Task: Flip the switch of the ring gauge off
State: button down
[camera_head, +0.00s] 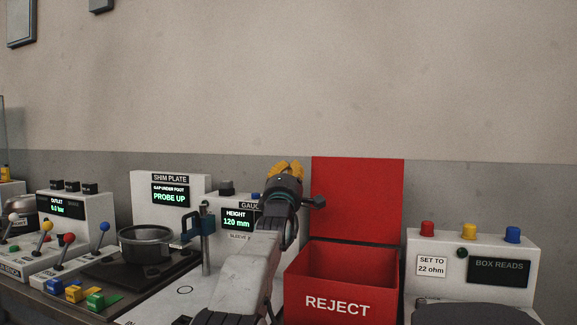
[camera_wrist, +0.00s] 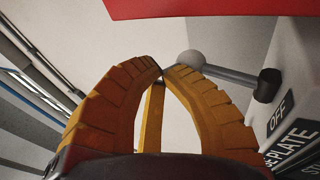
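My gripper (camera_head: 286,170) has orange fingers and is raised in front of the wall, above the gauge station. In the wrist view, the fingertips (camera_wrist: 162,72) meet, with nothing visible between them. A switch lever with a pale ball end (camera_wrist: 191,62) shows just right of the tips, partly behind the right finger; I cannot tell whether they touch. Its grey rod runs right to a dark pivot on a light housing (camera_wrist: 295,65), above an "OFF" label (camera_wrist: 280,112).
The red REJECT bin (camera_head: 338,307) stands right of my arm with its red back panel raised. A white "BOX READS" unit (camera_head: 470,246) is farther right. A shim plate station (camera_head: 170,190), a round pot (camera_head: 146,245) and several coloured levers are left. Space above is clear.

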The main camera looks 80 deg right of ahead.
jog(key=shift+s+d+r+p, duration=0.15)
jog(key=shift+d+p, duration=0.4)
jog(key=shift+p, duration=0.1)
jog(key=shift+s+d+r+p, duration=0.1)
jog(key=shift+d+p, duration=0.45)
jog(key=shift+p, duration=0.1)
jog(key=shift+d+r+p, duration=0.1)
jog(key=shift+p, duration=0.2)
jog(key=shift+s+d+f+y+p, duration=0.15)
jog(key=shift+d+f+y+p, duration=0.1)
jog(key=shift+y+p, duration=0.35)
jog(key=shift+d, duration=0.1)
jog(key=shift+d+f, duration=0.1)
jog(key=shift+f, duration=0.2)
jog(key=shift+r, duration=0.1)
jog(key=shift+a+r, duration=0.2)
jog(key=shift+a, duration=0.1)
jog(key=a+r, duration=0.8)
jog(key=a, duration=0.3)
jog(key=shift+w+a+p, duration=0.2)
jog(key=shift+w+p, duration=0.1)
jog(key=shift+w, duration=0.1)
